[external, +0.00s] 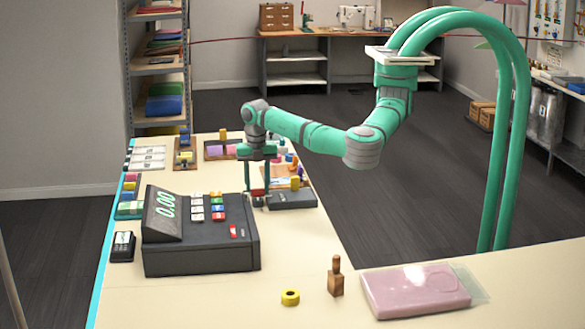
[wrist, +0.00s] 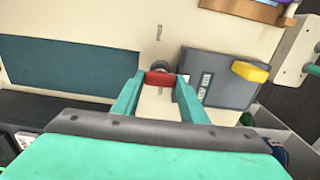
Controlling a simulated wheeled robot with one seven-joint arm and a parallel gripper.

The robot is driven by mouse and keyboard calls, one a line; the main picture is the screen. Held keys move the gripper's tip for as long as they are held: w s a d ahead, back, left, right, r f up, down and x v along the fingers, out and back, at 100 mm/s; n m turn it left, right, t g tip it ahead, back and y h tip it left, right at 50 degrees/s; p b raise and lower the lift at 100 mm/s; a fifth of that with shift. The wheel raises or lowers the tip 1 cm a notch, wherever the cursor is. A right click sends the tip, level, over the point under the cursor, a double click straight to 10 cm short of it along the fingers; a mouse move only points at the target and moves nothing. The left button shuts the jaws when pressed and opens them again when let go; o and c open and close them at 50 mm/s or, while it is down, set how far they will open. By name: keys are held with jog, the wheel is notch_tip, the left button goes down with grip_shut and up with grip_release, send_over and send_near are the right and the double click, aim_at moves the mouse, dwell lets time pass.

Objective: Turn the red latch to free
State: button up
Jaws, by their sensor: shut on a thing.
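My gripper (external: 256,185) reaches down at the far right corner of the cash register, over the table. In the wrist view, my gripper's two green fingers (wrist: 159,86) stand on either side of a small red block (wrist: 159,78), which looks like the red latch. A grey round part shows just behind it. The red piece (external: 257,193) also shows low between the fingers in the external view. The fingers are shut on it. Its lower part and its exact turn angle are hard to tell.
A dark grey box with a yellow lever (wrist: 250,71) sits just right of the fingers. The cash register (external: 200,255) stands close by on the left. Several small colored-block boards lie behind. The front of the table holds a yellow ring (external: 290,297), a wooden stamp (external: 336,280) and a pink slab (external: 415,291).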

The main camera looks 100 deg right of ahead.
jog(key=shift+n, duration=0.3)
jog(key=n, duration=0.3)
jog(key=shift+n, duration=0.3)
jog(key=n, duration=0.4)
jog(key=shift+n, duration=0.3)
jog(key=n, duration=0.4)
jog(key=shift+n, duration=2.2)
jog(key=o, duration=1)
jog(key=shift+o, duration=0.2)
jog(key=shift+r, duration=0.1)
